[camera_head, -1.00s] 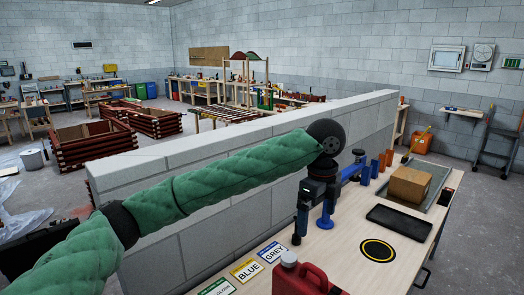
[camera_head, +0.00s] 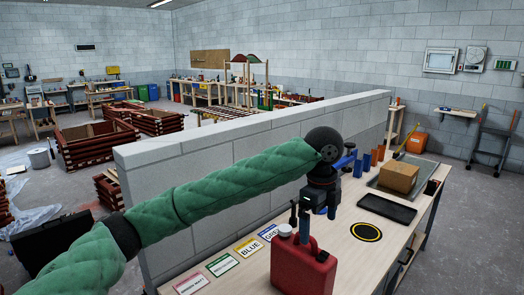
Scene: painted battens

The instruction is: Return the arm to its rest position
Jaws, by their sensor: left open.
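My left arm, in a green padded sleeve, comes in from the left and reaches over the wooden workbench (camera_head: 215,284). My left gripper (camera_head: 313,213) points down from the dark wrist, with its fingers apart. It is above and behind the red canister (camera_head: 303,268), as seen from the head. A blue upright part (camera_head: 305,223) shows between the fingers; I cannot tell whether it touches them. My right gripper does not show.
Blue and orange uprights, a cardboard box (camera_head: 399,177), a black tray (camera_head: 387,209) and a ringed black disc (camera_head: 366,232) are on the bench. Labelled cards (camera_head: 223,265) lie left of the canister. A low block wall (camera_head: 220,150) runs behind my arm.

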